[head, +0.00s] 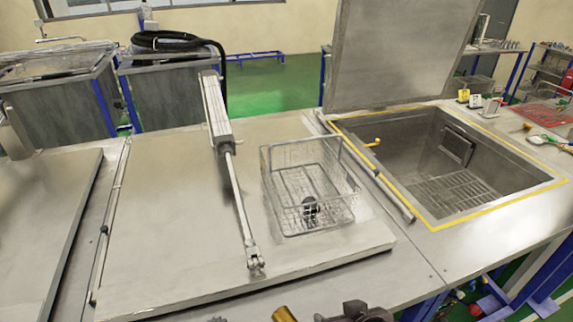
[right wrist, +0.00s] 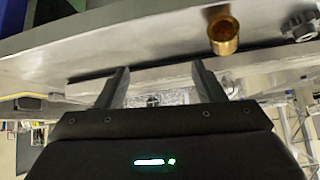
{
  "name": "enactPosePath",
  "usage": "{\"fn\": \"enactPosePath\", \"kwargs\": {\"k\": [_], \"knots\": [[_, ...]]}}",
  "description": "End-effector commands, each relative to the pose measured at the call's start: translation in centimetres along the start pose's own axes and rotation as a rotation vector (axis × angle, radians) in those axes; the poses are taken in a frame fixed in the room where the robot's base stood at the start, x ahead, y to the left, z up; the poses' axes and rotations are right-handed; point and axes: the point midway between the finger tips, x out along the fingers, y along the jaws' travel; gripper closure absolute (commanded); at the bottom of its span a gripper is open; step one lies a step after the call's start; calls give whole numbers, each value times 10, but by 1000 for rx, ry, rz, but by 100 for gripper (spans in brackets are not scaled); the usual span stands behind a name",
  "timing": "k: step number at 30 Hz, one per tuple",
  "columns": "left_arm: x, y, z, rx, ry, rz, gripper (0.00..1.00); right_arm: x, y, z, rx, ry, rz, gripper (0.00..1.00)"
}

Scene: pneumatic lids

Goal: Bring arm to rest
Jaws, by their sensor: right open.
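My right gripper (right wrist: 158,80) is open, with nothing between its two dark fingers in the right wrist view, which appears upside down. In the head view a dark shape at the bottom edge, probably this gripper (head: 356,312), is mostly cut off. A closed grey lid (head: 160,220) lies flat, with a pneumatic cylinder (head: 218,115) and its rod across it. Another lid (head: 390,50) stands upright behind an open tank (head: 440,165) with a yellow-edged rim. My left gripper is not in view.
A wire basket (head: 290,230) with a dark part (head: 310,208) inside stands on the closed lid. A brass cylinder (head: 284,314) is at the front edge; it also shows in the right wrist view (right wrist: 223,32) beside a dark gear-like part (right wrist: 300,26). Small tools lie far right.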

Motion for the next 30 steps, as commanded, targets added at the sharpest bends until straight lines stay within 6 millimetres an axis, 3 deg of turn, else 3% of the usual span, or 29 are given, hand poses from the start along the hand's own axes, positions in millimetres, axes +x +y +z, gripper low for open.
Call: {"fn": "enactPosePath", "kwargs": {"k": [6,11,17,23,26,30], "knots": [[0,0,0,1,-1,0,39,-16,50,44,4,-239,98,38],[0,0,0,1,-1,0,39,-35,78,86,8,-425,124,38],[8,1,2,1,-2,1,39,34,84,122,-6,-442,119,38],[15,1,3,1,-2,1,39,104,89,178,-6,-470,113,38],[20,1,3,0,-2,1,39,144,92,222,-8,-489,109,38],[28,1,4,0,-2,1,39,197,97,304,-11,-523,104,38]]}}
